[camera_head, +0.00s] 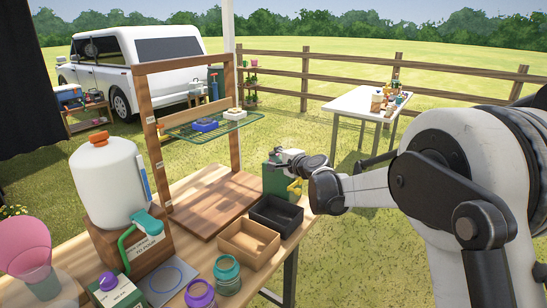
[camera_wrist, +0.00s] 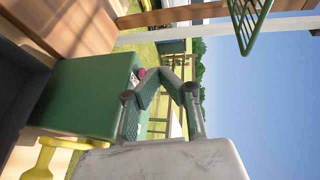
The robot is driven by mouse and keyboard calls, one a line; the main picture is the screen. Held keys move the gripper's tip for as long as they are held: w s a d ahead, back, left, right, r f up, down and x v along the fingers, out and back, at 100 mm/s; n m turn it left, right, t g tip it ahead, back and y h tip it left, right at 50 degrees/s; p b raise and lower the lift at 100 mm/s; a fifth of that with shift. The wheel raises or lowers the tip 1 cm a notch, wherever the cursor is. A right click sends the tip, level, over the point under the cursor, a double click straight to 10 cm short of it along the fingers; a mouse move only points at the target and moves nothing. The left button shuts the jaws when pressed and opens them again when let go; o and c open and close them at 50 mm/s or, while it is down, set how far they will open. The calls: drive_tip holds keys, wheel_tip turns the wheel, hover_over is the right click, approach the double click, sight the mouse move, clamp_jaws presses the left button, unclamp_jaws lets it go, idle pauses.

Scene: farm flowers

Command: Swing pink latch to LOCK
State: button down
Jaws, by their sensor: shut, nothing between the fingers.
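A small pink knob (camera_wrist: 141,73), which looks like the pink latch, shows at the edge of the green box in the wrist view, close beside my fingertips. A small pale patch lies next to it, but no lettering can be read. The green box (camera_wrist: 80,95) also stands at the bench's far right end in the head view (camera_head: 272,181), where the latch cannot be made out. My gripper (camera_wrist: 160,74) is shut and empty beside the box; whether it touches the knob is unclear. In the head view my gripper (camera_head: 284,155) is at the box's top.
A yellow handle-like part (camera_wrist: 48,158) is on the box's side. A black tray (camera_head: 277,217) and a wooden tray (camera_head: 248,243) sit in front of it. A green wire rack (camera_head: 215,124) hangs from the wooden frame. Open air lies right of the box.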

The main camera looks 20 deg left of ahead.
drive_tip(key=s+a+v, duration=0.1)
drive_tip(key=s+v, duration=0.1)
drive_tip(key=v, duration=1.1)
drive_tip(key=shift+p, duration=0.3)
drive_tip(key=shift+s+r, duration=0.1)
drive_tip(key=shift+s, duration=0.1)
